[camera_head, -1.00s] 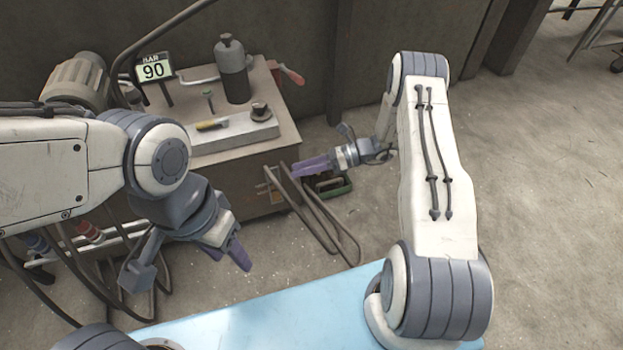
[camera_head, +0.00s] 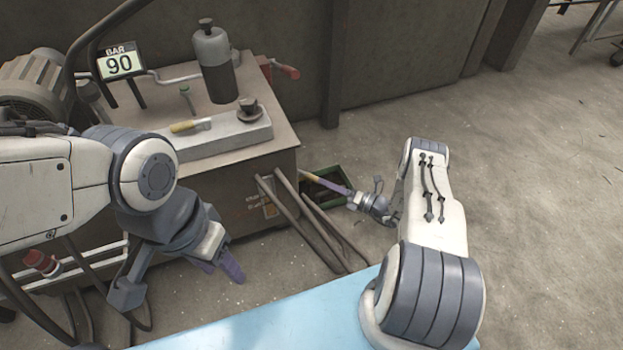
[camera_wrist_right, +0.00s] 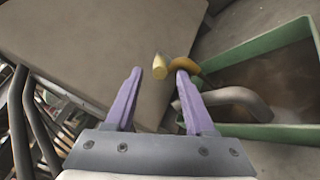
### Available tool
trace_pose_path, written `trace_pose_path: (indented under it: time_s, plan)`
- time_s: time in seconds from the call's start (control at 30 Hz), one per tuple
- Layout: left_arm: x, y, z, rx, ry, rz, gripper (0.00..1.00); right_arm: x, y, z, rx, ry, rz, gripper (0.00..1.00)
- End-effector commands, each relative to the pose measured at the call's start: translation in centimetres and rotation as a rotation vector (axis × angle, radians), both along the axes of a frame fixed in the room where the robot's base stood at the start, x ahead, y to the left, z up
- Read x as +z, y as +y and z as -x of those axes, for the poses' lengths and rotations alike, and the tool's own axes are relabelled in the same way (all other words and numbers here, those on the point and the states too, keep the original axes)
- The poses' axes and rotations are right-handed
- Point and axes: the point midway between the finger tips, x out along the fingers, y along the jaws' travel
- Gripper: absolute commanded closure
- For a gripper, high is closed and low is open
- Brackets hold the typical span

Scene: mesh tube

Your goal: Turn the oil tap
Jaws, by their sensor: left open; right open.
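The oil tap shows in the right wrist view as a yellow handle end (camera_wrist_right: 160,66) beside a brass ring (camera_wrist_right: 186,66) and a grey bent spout (camera_wrist_right: 236,97). In the head view, only a small yellowish part of the tap (camera_head: 311,175) shows near the machine's lower right side. My right gripper (camera_wrist_right: 160,73) is open. Its purple fingers lie either side of the handle end in the picture; contact cannot be told. In the head view, my right gripper (camera_head: 335,187) is over the green tray. My left gripper (camera_head: 226,274) is open and empty above the blue surface's far edge.
The green tray (camera_wrist_right: 262,46) with brown liquid lies under the spout. The machine (camera_head: 228,192) carries a grey bottle (camera_head: 213,68) and a 90 BAR display (camera_head: 119,63). Hoses (camera_head: 305,235) hang in front.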

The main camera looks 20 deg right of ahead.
Motion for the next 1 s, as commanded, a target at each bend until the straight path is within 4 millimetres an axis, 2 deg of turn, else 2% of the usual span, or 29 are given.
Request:
trace_pose_path:
  time_s: [0.1, 0.3, 0.73, 0.87, 0.9, 1.0]
  plan:
    - [-1.4, 0.0, 0.0, 0.000, 0.000, 0.000, 0.50, -0.4, 1.6, -1.8, 0.005, -0.001, 0.001, 0.45]
    - [-2.5, 0.0, 0.0, 0.000, 0.000, 0.000, 0.50, -0.2, 3.3, -3.9, 0.002, -0.001, 0.002, 0.45]
    - [-2.7, 0.0, 0.0, 0.000, 0.000, 0.000, 0.50, 0.0, 3.9, -4.7, -0.001, 0.001, 0.001, 0.45]
    - [-2.7, 0.0, 0.0, 0.000, 0.000, 0.000, 0.50, 0.0, 3.8, -4.7, -0.001, 0.000, 0.000, 0.95]
    - [-2.7, 0.0, 0.0, 0.000, 0.000, 0.000, 0.50, 0.0, 3.8, -4.7, -0.001, 0.000, 0.001, 1.00]
    - [-2.7, 0.0, 0.0, 0.000, 0.000, 0.000, 0.50, 0.0, 3.8, -4.7, -0.001, 0.000, 0.001, 1.00]
